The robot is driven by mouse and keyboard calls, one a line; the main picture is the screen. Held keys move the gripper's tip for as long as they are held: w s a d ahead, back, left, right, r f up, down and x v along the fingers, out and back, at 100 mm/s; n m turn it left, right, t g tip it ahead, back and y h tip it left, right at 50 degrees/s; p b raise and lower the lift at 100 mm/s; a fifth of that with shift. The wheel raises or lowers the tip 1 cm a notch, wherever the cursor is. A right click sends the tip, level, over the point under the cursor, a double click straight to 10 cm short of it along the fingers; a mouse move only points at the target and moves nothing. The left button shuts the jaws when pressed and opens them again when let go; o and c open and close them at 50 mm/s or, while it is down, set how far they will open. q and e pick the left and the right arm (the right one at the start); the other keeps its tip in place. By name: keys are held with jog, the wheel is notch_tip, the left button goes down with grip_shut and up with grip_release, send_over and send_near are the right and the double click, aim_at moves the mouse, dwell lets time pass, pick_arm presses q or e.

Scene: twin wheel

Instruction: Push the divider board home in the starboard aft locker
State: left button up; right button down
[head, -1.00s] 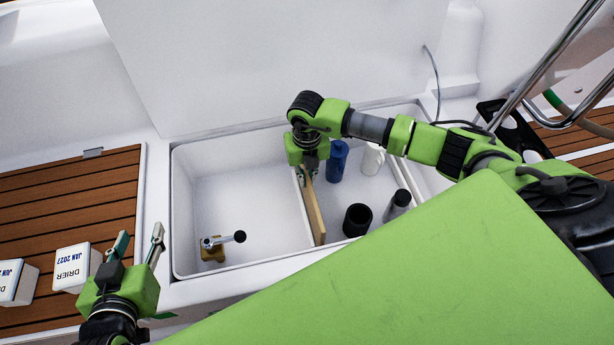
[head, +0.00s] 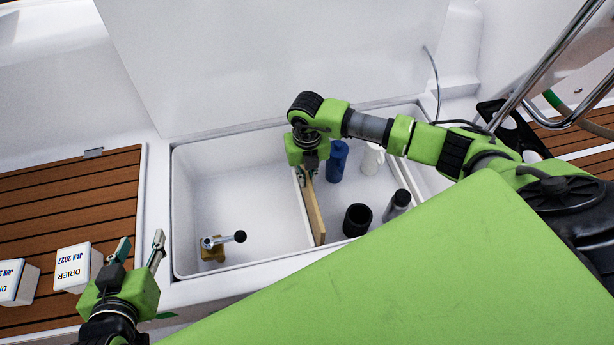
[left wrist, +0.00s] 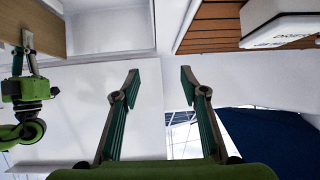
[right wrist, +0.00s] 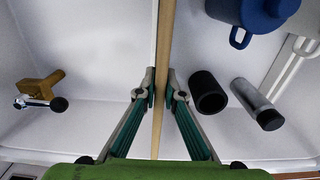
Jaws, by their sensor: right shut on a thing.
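The wooden divider board (head: 315,213) stands upright across the open white locker (head: 178,215), splitting it into a left and a right part. My right gripper (head: 307,172) is shut on the top edge of the board; the right wrist view shows its fingers on both faces of the board (right wrist: 165,70). A thin pale strip runs along the board's left side. Whether the board's lower edge is seated is hidden. My left gripper (head: 140,255) is open and empty outside the locker's front left corner; its spread fingers also show in the left wrist view (left wrist: 160,95).
A brass valve with a black-knobbed lever (head: 212,250) sits in the left part. Drier boxes (head: 76,268) sit on the teak seat (head: 60,215).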

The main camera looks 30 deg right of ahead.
pick_arm(q)
jog(key=shift+s, duration=0.1)
dwell(0.5)
jog(key=shift+s+a+f+g, duration=0.15)
jog(key=shift+s+f+g, duration=0.25)
jog(key=shift+f, duration=0.15)
dwell(0.5)
jog(key=shift+s+a+f+g, duration=0.2)
jog(key=shift+s+f+g, duration=0.1)
jog(key=shift+s+f, duration=0.25)
jog(key=shift+w+r, duration=0.1)
jog(key=shift+r, duration=0.05)
jog(key=shift+w+d+r+t, duration=0.4)
jog(key=shift+w+r+t, duration=0.2)
jog(key=shift+w+r, duration=0.25)
pick_arm(e)
jog(key=shift+f, duration=0.35)
pick_arm(q)
jog(key=shift+w+d+r, duration=0.1)
jog(key=shift+w+r, duration=0.1)
pick_arm(e)
jog(key=shift+f, duration=0.1)
pick_arm(q)
jog(key=shift+r+t, duration=0.1)
jog(key=shift+t, duration=0.2)
